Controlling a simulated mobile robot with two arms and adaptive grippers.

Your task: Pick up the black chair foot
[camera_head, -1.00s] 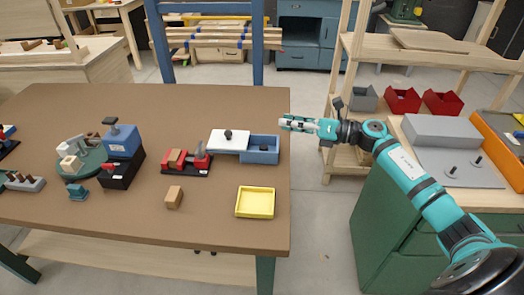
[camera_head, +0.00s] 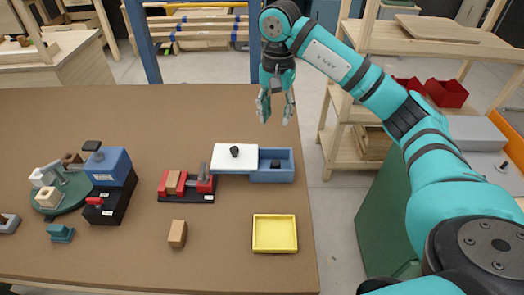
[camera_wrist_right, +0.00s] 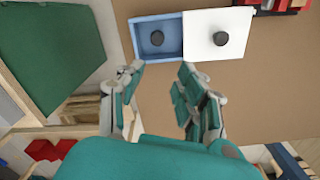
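The black chair foot (camera_head: 276,163) is a small dark round piece inside the open part of a blue box (camera_head: 273,178). It also shows in the right wrist view (camera_wrist_right: 157,38). A white sliding lid (camera_head: 222,160) with a black knob (camera_head: 235,151) sits at the box's left. My right gripper (camera_head: 276,107) points down, open and empty, above the far right of the table, behind the box in the head view. In the wrist view its fingers (camera_wrist_right: 162,75) are spread wide, with the open box beyond the tips. My left gripper is not in view.
A red vise with a wooden block (camera_head: 187,186) stands left of the box. A yellow tray (camera_head: 275,250) and a wooden block (camera_head: 177,233) are nearer the front. A blue and black fixture (camera_head: 110,180) is further left. The table (camera_head: 180,110) is clear behind them.

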